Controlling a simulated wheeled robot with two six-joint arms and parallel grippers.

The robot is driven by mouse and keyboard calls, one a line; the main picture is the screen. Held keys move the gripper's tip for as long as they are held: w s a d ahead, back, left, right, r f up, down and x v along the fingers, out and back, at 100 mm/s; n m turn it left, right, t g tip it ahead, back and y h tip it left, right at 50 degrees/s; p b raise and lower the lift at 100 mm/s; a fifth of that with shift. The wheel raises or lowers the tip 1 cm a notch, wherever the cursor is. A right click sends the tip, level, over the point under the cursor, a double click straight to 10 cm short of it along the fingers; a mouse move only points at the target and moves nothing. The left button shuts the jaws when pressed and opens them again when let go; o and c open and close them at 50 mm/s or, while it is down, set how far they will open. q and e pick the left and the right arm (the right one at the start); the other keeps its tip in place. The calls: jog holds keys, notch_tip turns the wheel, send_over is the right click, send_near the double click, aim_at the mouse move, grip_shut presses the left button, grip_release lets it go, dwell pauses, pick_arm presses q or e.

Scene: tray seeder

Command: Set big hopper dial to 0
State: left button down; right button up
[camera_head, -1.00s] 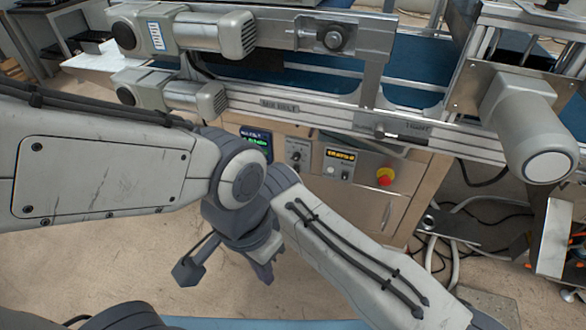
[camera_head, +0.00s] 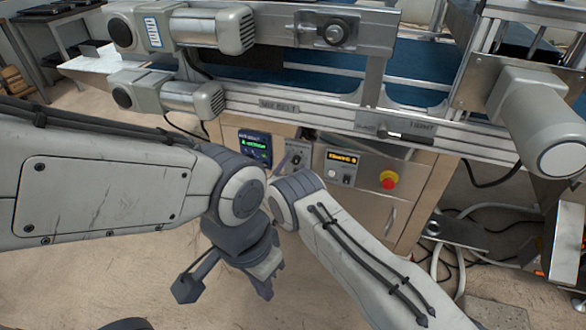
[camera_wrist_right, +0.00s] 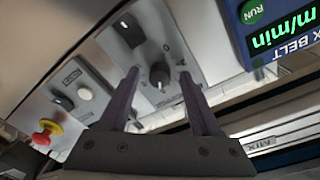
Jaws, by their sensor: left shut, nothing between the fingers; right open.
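The dial (camera_wrist_right: 159,75) is a round black knob on a grey panel, with a black switch (camera_wrist_right: 130,30) above it in the right wrist view. In the head view the dial's panel (camera_head: 296,152) is on the cabinet front, partly covered by my right arm, and the right fingers are hidden. My left gripper (camera_head: 264,288) is shut and empty, low in front of the cabinet.
A blue display panel (camera_wrist_right: 275,30) is close on one side of the dial. A panel with a white button (camera_wrist_right: 85,93) and a red emergency stop (camera_wrist_right: 47,131) are on the other side. The conveyor frame (camera_head: 330,110) runs above the cabinet; motors (camera_head: 535,125) jut out.

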grip_shut()
jog(key=shift+n, duration=0.3)
